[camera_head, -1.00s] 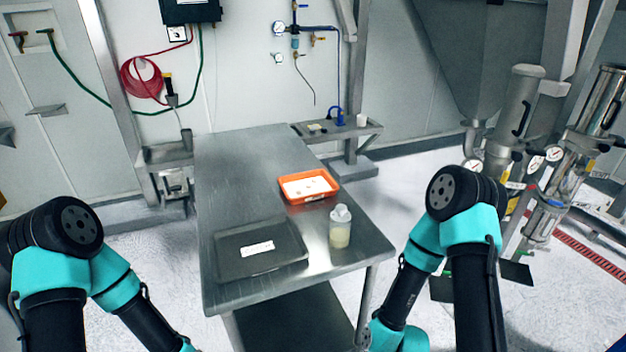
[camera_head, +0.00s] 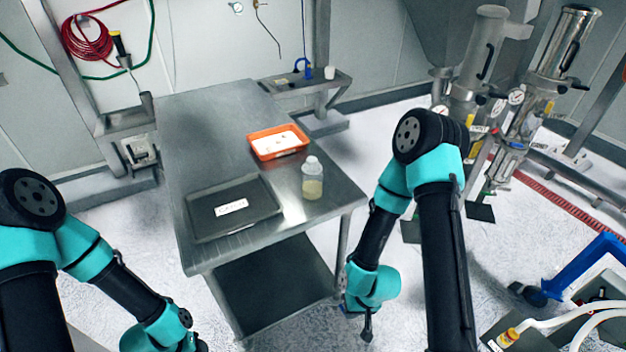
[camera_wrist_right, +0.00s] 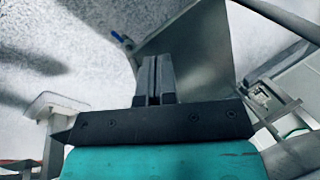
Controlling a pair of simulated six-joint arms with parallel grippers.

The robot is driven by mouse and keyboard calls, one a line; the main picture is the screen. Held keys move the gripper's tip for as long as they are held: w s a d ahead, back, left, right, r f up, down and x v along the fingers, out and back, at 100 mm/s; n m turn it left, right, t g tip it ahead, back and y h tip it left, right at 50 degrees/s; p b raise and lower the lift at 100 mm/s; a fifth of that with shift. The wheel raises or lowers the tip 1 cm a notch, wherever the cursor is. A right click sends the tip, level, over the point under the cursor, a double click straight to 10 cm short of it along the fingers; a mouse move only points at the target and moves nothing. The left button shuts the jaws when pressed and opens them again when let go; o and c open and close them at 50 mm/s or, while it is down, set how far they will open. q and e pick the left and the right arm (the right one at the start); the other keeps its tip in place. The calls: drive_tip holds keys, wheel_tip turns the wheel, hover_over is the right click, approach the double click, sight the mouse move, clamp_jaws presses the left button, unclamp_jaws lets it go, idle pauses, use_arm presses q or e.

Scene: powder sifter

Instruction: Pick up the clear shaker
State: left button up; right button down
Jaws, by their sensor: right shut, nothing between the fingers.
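The clear shaker (camera_head: 312,180) is a see-through bottle with a pale lid and cream-coloured powder inside. It stands upright on the steel table (camera_head: 195,135), near its right edge. My right gripper (camera_head: 367,335) hangs low in front of the table's right side, well below and apart from the shaker. In the right wrist view, its fingers (camera_wrist_right: 154,75) are shut together with nothing between them. My left arm comes in at the lower left of the head view; its gripper does not show.
An orange tray (camera_head: 262,152) with white contents sits behind the shaker. A dark flat tray (camera_head: 262,207) with a label lies to the shaker's left. A lower shelf (camera_head: 275,285) lies under the tabletop. Blue and grey equipment (camera_head: 575,270) stands at the lower right.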

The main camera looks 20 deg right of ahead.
idle(0.3)
drive_tip(key=shift+c, duration=1.5)
unclamp_jaws()
drive_tip(key=shift+d, duration=0.1)
drive_tip(key=s+d+r+m+g+y, duration=0.15)
drive_tip(key=s+r+m, duration=0.25)
drive_tip(key=m, duration=0.4)
drive_tip(key=w+a+r+m+t+y, duration=0.1)
drive_tip(key=w+a+r+m+y, duration=0.1)
drive_tip(key=w+r+m+y, duration=0.35)
drive_tip(key=w+d+r+m+t, duration=0.3)
drive_tip(key=w+r+m+t, duration=0.4)
drive_tip(key=r, duration=0.3)
drive_tip(key=w+d+r+m+t, duration=0.4)
drive_tip(key=w+r+m+t, duration=0.2)
drive_tip(key=w+r, duration=0.3)
drive_tip(key=shift+w+r+m+t, duration=0.25)
drive_tip(key=shift+r+m+t, duration=0.15)
drive_tip(key=shift+t, duration=0.35)
